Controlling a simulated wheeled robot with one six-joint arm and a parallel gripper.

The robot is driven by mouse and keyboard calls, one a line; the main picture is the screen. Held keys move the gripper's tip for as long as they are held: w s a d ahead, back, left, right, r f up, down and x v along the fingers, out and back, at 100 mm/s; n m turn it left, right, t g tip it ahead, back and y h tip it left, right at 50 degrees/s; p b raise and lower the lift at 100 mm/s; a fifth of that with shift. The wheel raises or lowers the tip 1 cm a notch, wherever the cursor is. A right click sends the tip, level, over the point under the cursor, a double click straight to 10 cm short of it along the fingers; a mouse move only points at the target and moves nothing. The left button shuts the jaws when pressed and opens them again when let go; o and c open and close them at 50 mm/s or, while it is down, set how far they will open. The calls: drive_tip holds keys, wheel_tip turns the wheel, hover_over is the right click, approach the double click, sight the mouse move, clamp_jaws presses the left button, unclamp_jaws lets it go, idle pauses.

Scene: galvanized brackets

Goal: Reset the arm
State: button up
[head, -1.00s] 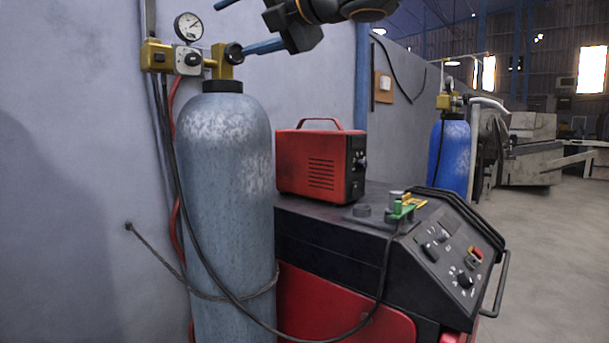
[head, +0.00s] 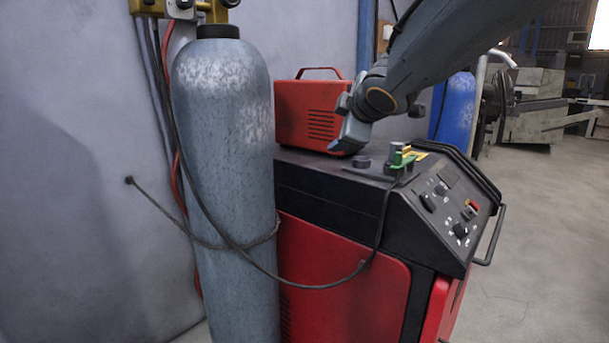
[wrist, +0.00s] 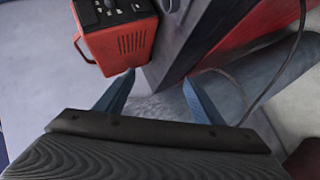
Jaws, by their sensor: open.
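My gripper (head: 342,140) hangs from my arm, which comes in from the top right in the head view. It is in front of the right end of the red box (head: 305,112), above the black cabinet top, and points down and to the left. In the wrist view my gripper (wrist: 158,77) has its two blue fingers apart with nothing between them. The red box (wrist: 122,40) lies beyond the left finger there. I cannot tell how close the fingers are to the box or the cabinet top.
A black and red cabinet (head: 345,262) carries the red box and a small green-and-yellow clamp (head: 402,157) with a cable. A grey gas cylinder (head: 225,180) stands at its left by the wall. A blue cylinder (head: 455,105) stands behind. Open floor (head: 540,230) lies at right.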

drive_tip(key=s+d+f+m+g+h, duration=0.25)
drive_tip(key=s+d+f+m, duration=0.2)
drive_tip(key=f, duration=0.55)
drive_tip(key=s+d+f+m+g+h, duration=0.1)
drive_tip(key=s+d+f+m+g, duration=0.3)
drive_tip(key=f, duration=0.6)
drive_tip(key=s+d+f+m+g, duration=0.1)
drive_tip(key=s+f+m+g, duration=0.2)
drive_tip(key=s+f, duration=0.3)
drive_tip(key=s+d+f+m+g, duration=0.1)
drive_tip(key=s+f+m+g, duration=0.2)
drive_tip(key=s, duration=1.1)
wheel_tip(320, 180, down, 4)
drive_tip(key=shift+d+r+m+y, duration=0.15)
drive_tip(key=shift+d+m+y, duration=0.2)
drive_tip(key=shift+m, duration=0.4)
